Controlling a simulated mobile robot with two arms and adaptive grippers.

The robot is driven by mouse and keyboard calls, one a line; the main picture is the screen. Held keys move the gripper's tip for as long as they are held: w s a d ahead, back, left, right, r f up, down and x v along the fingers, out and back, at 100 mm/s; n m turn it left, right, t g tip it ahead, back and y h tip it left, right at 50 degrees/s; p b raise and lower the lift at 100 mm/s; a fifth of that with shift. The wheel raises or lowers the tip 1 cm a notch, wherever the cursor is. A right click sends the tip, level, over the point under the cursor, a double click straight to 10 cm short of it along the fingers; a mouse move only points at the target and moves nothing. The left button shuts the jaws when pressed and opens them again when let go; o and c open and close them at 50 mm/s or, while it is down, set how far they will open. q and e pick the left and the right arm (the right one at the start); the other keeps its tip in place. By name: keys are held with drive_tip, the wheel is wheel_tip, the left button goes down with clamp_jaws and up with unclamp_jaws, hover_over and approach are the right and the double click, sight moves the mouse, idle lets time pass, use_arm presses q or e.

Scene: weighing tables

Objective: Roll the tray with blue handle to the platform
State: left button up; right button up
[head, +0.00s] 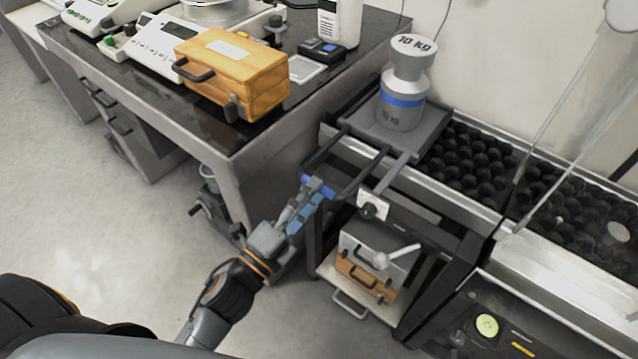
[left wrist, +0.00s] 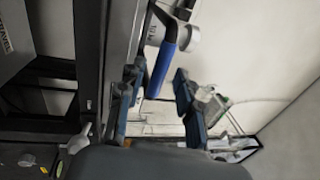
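The tray (head: 438,119) is a dark grey plate on a stand, with a 10 kg weight (head: 402,92) standing upright on it. Its black bar handle has a blue grip (head: 318,186) at the near left end. My left gripper (head: 311,197) is at this blue grip. In the left wrist view, the blue grip (left wrist: 165,62) lies between the two spread fingers of my left gripper (left wrist: 158,86), near their tips. I cannot tell whether either finger touches it. The likely platform, a bed of black rounded knobs (head: 475,160), is right of the tray. My right gripper is not in view.
A dark-topped table (head: 205,125) with a wooden case (head: 232,70) and balances stands close on the left. A shelf under the tray holds smaller cases (head: 368,270). Hanging rods (head: 575,125) cross above the knobbed bed. Clear floor (head: 90,210) lies at left.

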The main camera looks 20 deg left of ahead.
use_arm(q)
drive_tip(key=shift+x, duration=1.3)
drive_tip(key=shift+c, duration=0.4)
clamp_jaws()
